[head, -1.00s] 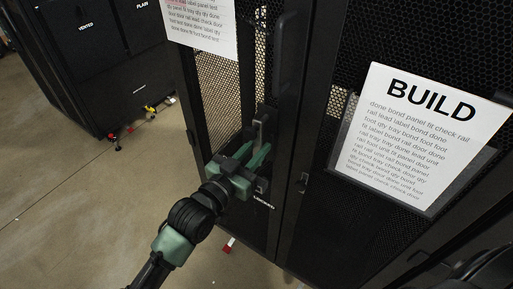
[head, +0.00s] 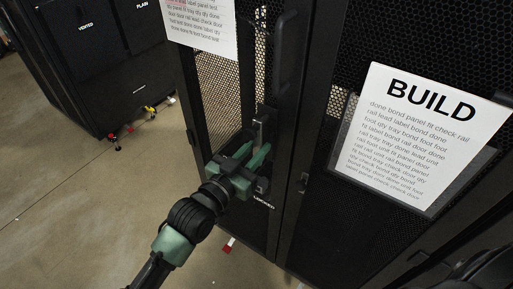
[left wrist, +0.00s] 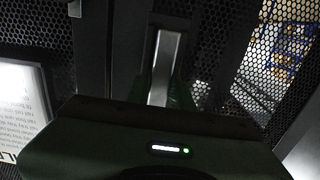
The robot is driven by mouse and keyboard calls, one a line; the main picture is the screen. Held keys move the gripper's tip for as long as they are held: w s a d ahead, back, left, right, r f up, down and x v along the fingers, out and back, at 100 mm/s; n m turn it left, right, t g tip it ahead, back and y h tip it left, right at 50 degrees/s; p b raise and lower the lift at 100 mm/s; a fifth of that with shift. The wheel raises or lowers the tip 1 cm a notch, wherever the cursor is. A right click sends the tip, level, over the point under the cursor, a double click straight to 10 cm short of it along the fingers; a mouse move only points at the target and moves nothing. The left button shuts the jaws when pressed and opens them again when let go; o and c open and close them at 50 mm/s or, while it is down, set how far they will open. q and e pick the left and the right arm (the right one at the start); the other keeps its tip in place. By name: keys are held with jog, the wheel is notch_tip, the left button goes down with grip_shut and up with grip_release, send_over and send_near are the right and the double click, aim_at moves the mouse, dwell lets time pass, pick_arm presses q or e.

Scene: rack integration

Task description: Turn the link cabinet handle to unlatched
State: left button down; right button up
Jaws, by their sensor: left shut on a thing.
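The link cabinet handle (head: 264,126) is a dark upright lever on the cabinet door's edge strip, above a small label that appears to read "LOCKED" (head: 264,202). My left gripper (head: 256,158), with green fingers, is shut on the handle's lower part. In the left wrist view the handle (left wrist: 165,65) is a grey bar running straight up between the fingers (left wrist: 160,98), whose tips are dark and hard to make out. The gripper hides part of the handle in the head view. My right gripper is not in view.
A white BUILD sheet (head: 413,140) is on the mesh door at right. Another printed sheet (head: 203,25) hangs at the upper left of the cabinet. Black cabinets marked VENTED and PLAIN (head: 105,55) stand back left. The floor (head: 75,200) at left is clear.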

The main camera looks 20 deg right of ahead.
aim_at(249, 122)
pick_arm(q)
jog(key=shift+w, duration=0.1)
jog(key=shift+w+a+m, duration=0.35)
jog(key=shift+m, duration=0.45)
jog(key=w+a+r+m, duration=0.1)
jog(key=m, duration=0.1)
jog(key=w+m+p, duration=0.1)
jog(key=m, duration=0.2)
jog(key=w+a+r+m+p, duration=0.1)
jog(key=m, duration=0.2)
jog(key=shift+w+a+r, duration=0.2)
jog(key=shift+a+r, duration=0.1)
jog(key=shift+a, duration=0.05)
jog(key=m, duration=0.1)
jog(key=r+m+p, duration=0.1)
jog(key=m, duration=0.1)
jog(key=w+r+m+p, duration=0.1)
jog(key=shift+w+a+r, duration=0.1)
jog(key=shift+a+r, duration=0.15)
jog(key=shift+a, duration=0.15)
jog(key=shift+w+a+r+m+p, duration=0.1)
jog(key=shift+r+m+p, duration=0.45)
jog(key=shift+m, duration=0.55)
jog(key=shift+w+a+r+m+p, duration=0.1)
jog(key=shift+r+m+p, duration=0.45)
jog(key=shift+m, duration=0.55)
